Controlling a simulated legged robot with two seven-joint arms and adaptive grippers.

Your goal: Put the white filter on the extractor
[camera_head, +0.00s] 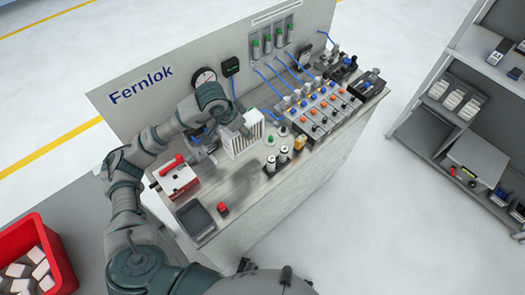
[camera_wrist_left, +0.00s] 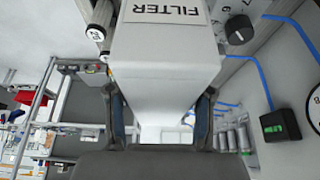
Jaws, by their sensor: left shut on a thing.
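The white filter (camera_head: 246,141) is a white box with a slatted side, held above the bench top at its middle. In the left wrist view its label reads FILTER (camera_wrist_left: 165,11), and the box fills the upper middle. My left gripper (camera_head: 236,125) is shut on it; in the wrist view the fingers (camera_wrist_left: 160,98) press on both sides. No part in view is labelled as the extractor, so I cannot tell which one it is. What lies directly under the filter is hidden in the head view. My right gripper is not in view.
The bench (camera_head: 255,195) carries a red-and-white device (camera_head: 178,178), a dark tray (camera_head: 196,219), a red button (camera_head: 223,208), small cylinders and a row of valves (camera_head: 320,112) with blue hoses. A Fernlok back panel (camera_head: 120,110) stands behind. A red crate (camera_head: 58,262) is lower left, shelves (camera_head: 470,110) right.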

